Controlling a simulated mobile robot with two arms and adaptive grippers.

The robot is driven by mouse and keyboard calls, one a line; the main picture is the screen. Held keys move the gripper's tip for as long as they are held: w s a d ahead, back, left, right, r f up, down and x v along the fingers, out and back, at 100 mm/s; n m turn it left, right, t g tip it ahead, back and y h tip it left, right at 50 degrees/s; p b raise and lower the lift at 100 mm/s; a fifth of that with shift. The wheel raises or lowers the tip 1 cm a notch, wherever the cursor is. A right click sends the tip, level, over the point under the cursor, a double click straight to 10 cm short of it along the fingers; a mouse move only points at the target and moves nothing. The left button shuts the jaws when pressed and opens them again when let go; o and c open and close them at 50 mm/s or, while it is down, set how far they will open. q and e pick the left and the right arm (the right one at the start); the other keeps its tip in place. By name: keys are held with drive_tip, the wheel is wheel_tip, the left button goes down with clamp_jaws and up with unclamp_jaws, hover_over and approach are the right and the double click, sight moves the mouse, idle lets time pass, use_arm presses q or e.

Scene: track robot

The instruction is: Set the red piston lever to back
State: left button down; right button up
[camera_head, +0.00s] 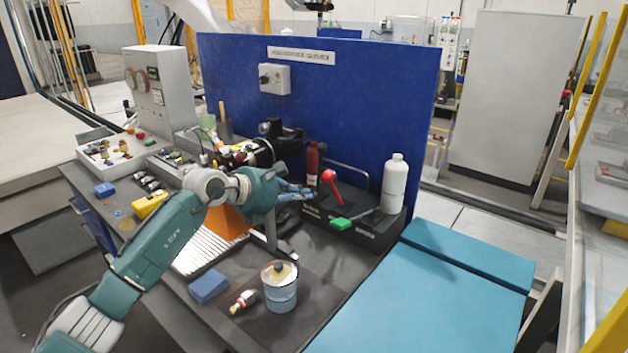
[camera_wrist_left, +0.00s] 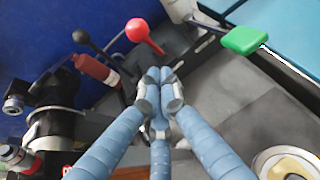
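The red piston lever (camera_head: 329,177) has a round red knob and a short shaft. It stands on the black lever box (camera_head: 372,238) on the workbench. In the left wrist view the red knob (camera_wrist_left: 137,30) is just beyond my fingertips, its shaft slanting down to the right. My left gripper (camera_head: 310,194) is beside the lever, to its left in the head view. Its three fingers (camera_wrist_left: 160,76) come together at the tips with nothing seen between them. Whether the tips touch the shaft I cannot tell. My right gripper is not in view.
A green-handled lever (camera_head: 341,224) and a white bottle (camera_head: 394,185) are right of the red lever. A black-knobbed lever (camera_wrist_left: 80,36) and a red bottle (camera_wrist_left: 97,69) are to its left. A blue panel (camera_head: 350,90) stands behind. A tin (camera_head: 280,294) stands in front.

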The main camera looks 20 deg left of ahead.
use_arm(q)
drive_tip(key=w+d, duration=0.1)
drive_tip(key=w+d+r+p, duration=0.1)
drive_tip(key=w, duration=0.1)
drive_tip(key=shift+w+d+r+p, duration=0.1)
drive_tip(key=shift+w+p, duration=0.1)
drive_tip(key=shift+p, duration=0.1)
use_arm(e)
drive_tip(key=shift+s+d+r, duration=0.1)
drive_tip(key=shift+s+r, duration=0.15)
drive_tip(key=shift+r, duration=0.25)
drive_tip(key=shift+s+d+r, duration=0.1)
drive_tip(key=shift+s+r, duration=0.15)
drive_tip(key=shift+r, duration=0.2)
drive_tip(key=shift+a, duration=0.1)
